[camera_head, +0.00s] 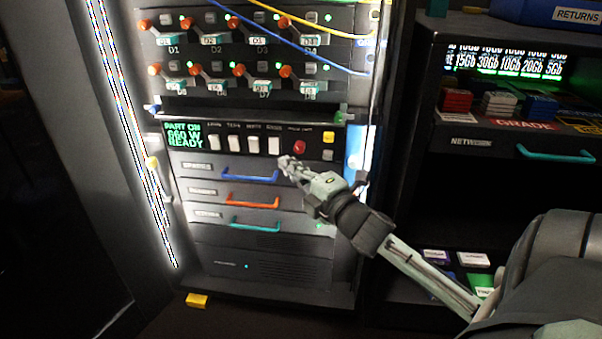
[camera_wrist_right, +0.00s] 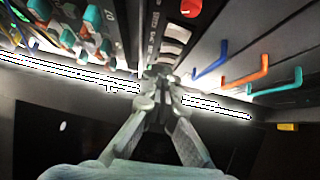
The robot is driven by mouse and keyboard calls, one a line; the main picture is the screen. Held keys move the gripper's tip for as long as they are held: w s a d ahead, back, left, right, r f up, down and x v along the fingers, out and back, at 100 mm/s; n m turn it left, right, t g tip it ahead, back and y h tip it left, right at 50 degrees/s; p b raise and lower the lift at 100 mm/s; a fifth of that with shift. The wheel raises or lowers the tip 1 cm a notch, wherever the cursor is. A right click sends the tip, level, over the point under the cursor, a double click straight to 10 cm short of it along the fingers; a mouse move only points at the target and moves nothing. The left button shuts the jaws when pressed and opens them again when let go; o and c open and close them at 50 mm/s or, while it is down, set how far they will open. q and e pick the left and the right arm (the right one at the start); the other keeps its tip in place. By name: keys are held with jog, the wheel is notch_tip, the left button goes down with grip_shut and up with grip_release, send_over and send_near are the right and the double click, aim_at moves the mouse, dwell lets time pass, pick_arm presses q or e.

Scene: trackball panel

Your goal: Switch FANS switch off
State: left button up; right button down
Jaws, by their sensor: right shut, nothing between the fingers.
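A row of several white rocker switches sits on the dark control strip (camera_head: 205,157). They are a leftmost switch (camera_head: 214,143), others (camera_head: 234,143) (camera_head: 253,144) and a rightmost switch (camera_head: 274,145). The small labels above them are too blurred to tell which is FANS. A green display (camera_head: 182,136) at the left reads "PART ON 660 W READY". My right gripper (camera_head: 285,161) is shut and empty, its tips just below the rightmost switch. In the right wrist view the shut fingertips (camera_wrist_right: 157,73) point toward the switches (camera_wrist_right: 172,47); contact cannot be told. My left gripper is not in view.
A red button (camera_head: 299,147) sits right of the switches. A ledge (camera_head: 245,117) juts out above the strip. Drawers with blue (camera_head: 250,177), orange (camera_head: 252,202) and teal (camera_head: 254,227) handles lie below. Cables hang across the upper panel. A shelf (camera_head: 455,148) stands right.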

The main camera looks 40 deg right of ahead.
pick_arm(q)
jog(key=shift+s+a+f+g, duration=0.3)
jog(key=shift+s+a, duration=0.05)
pick_arm(e)
jog(key=shift+s+a+r, duration=0.1)
jog(key=shift+s+r, duration=0.05)
jog(key=shift+s, duration=0.9)
jog(key=shift+s+a+r, duration=0.1)
jog(key=shift+s, duration=0.9)
